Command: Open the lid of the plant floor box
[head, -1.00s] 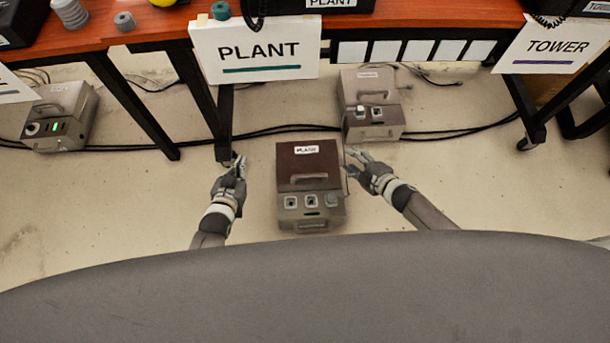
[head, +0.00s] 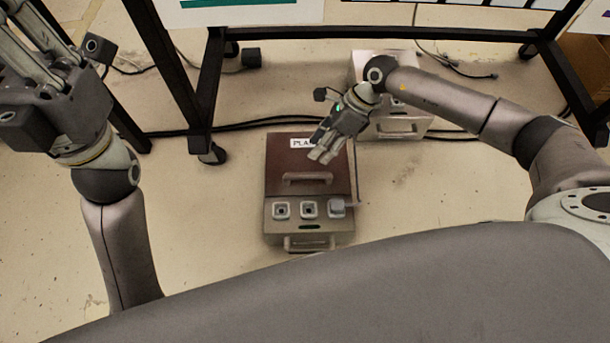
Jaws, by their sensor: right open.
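The plant floor box (head: 309,225) stands on the floor in the middle of the head view. Its dark red-brown lid (head: 283,163) is down, with a handle (head: 307,179) and a white label partly hidden by my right gripper. My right gripper (head: 322,154) is open and empty, over the far right part of the lid in the picture. I cannot tell whether it touches the lid. My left gripper (head: 40,75) is raised at the upper left, away from the box and partly cut off by the picture edge. Its finger opening is unclear.
Another beige box (head: 402,127) stands behind and right, partly hidden by my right arm. Black cables (head: 235,126) run across the floor behind the plant box. Dark table legs (head: 207,90) stand at the back. The floor left of the box is clear.

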